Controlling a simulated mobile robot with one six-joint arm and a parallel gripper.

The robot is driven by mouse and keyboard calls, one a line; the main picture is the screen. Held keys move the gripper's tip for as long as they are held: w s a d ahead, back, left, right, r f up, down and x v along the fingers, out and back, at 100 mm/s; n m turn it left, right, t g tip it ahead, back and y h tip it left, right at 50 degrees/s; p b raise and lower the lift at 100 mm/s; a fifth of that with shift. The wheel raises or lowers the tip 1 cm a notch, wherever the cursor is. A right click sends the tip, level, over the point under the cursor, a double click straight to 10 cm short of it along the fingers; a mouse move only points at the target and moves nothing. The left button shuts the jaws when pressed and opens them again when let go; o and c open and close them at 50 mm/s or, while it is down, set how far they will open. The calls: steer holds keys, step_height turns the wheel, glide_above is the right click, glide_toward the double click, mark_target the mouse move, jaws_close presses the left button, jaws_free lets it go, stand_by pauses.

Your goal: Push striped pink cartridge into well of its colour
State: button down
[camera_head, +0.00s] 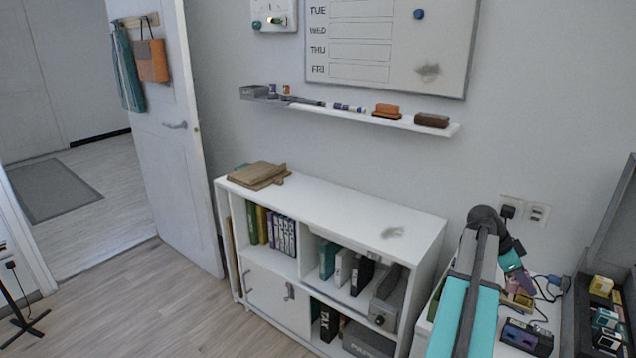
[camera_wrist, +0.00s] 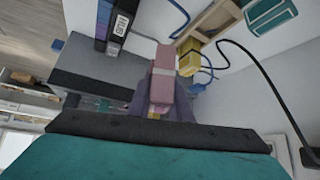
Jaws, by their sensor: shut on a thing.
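A pink cartridge with a pale stripe (camera_wrist: 162,85) is between the fingers of my gripper (camera_wrist: 163,104) in the wrist view, and the gripper is shut on it. In the head view my gripper (camera_head: 520,282) is low over the white desk at the right, and the cartridge is too small to make out surely there. A dark grey block (camera_wrist: 90,68) lies beyond and left of the cartridge in the wrist view. I cannot make out the well of its colour, and I cannot tell whether the cartridge touches anything beneath.
A yellow piece (camera_wrist: 189,61) and a wooden tray (camera_wrist: 211,22) are close beyond the cartridge. A box labelled HUB (camera_wrist: 121,22) and blue cables are nearby. A dark device (camera_head: 527,337) stands at the desk front. A black tray (camera_head: 581,325) holds several cartridges at right.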

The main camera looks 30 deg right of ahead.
steer(key=w+a+r+n+t+h+p, duration=0.1)
steer(key=w+a+n+t, duration=0.15)
steer(key=w+a, duration=0.8)
steer(key=w+a+r+n+t+h, duration=0.1)
steer(key=w+a+n, duration=0.2)
steer(key=w+a, duration=0.7)
steer(key=w+a+r+n+t+h+p, duration=0.1)
steer(key=w+a+n+t, duration=0.3)
steer(key=w, duration=1.1)
steer(key=w+a+r+n+t+y, duration=0.1)
steer(key=w+a+n, duration=0.4)
steer(key=a, duration=0.9)
steer(key=w+a+r+n+t+y, duration=0.2)
steer(key=w+a+n+t+y, duration=0.1)
steer(key=a, duration=1.2)
steer(key=w+a+r+n+t+y+p, duration=0.1)
steer(key=w+a+n+y, duration=0.3)
steer(key=a, duration=1)
steer(key=shift+w+a+r+n+t+y, duration=0.35)
steer(key=shift+w+r+n+t, duration=0.35)
steer(key=shift+w+n, duration=1.65)
steer(key=shift+s+f+n, duration=0.1)
steer(key=shift+s+n, duration=0.4)
steer(key=shift+s, duration=0.05)
